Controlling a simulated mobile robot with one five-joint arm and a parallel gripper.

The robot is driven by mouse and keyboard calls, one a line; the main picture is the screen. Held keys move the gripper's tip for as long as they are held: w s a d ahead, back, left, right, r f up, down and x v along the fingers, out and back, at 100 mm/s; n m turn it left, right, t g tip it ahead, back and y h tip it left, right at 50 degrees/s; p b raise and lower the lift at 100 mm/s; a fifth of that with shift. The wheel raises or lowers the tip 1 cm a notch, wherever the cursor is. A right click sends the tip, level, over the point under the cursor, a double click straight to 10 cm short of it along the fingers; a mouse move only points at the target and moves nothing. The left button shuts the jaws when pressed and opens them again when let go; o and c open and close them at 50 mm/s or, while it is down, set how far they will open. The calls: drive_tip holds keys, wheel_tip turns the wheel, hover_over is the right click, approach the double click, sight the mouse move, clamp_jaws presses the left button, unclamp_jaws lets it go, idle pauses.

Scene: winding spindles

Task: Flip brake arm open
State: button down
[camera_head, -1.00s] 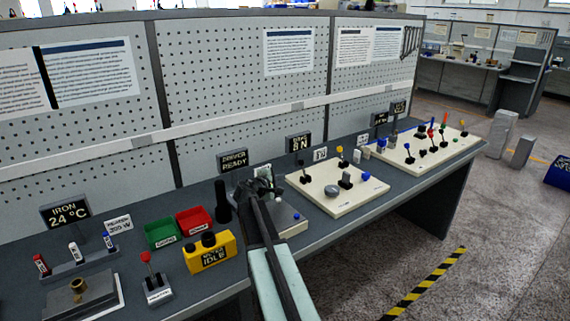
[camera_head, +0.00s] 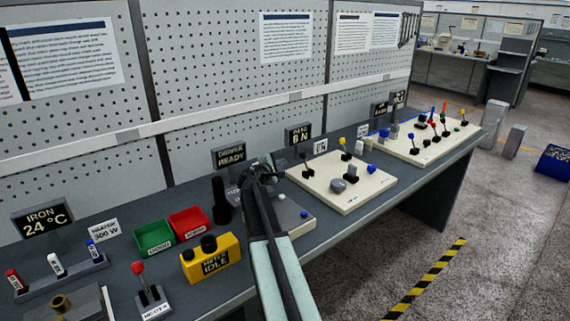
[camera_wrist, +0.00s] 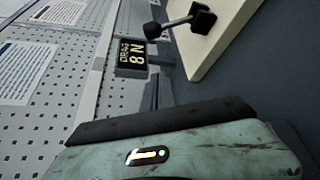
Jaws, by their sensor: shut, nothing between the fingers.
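The cream board (camera_head: 330,203) beside the "DRAG 8 N" display (camera_head: 298,134) carries a short lever with a black ball end (camera_head: 304,157), which looks like the brake arm. In the wrist view the lever (camera_wrist: 178,24) slants from a black block, its ball at the lower end. My gripper (camera_head: 262,164) is shut and empty, left of this board and apart from the lever. It hovers over the driver station in the head view, hiding part of it. In the wrist view my gripper's dark edge and green body fill the lower part.
The board also holds a yellow-knobbed lever (camera_head: 343,143), a grey disc (camera_head: 338,186) and a blue knob (camera_head: 371,168). A black post (camera_head: 220,203) and red bin (camera_head: 188,222) stand left of my gripper. A second board (camera_head: 415,150) lies farther right. The pegboard wall rises behind.

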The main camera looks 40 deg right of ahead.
sight(303, 155)
drive_tip(key=b+x, duration=0.1)
drive_tip(key=x, duration=0.7)
drive_tip(key=shift+f, duration=0.1)
drive_tip(key=s, duration=0.1)
drive_tip(key=s+r+p, duration=0.1)
drive_tip(key=s+r, duration=0.1)
drive_tip(key=shift+s+a, duration=0.1)
drive_tip(key=shift+a, duration=0.15)
drive_tip(key=shift+s+d+p, duration=0.1)
drive_tip(key=shift+s+p, duration=0.2)
drive_tip(key=shift+s, duration=0.1)
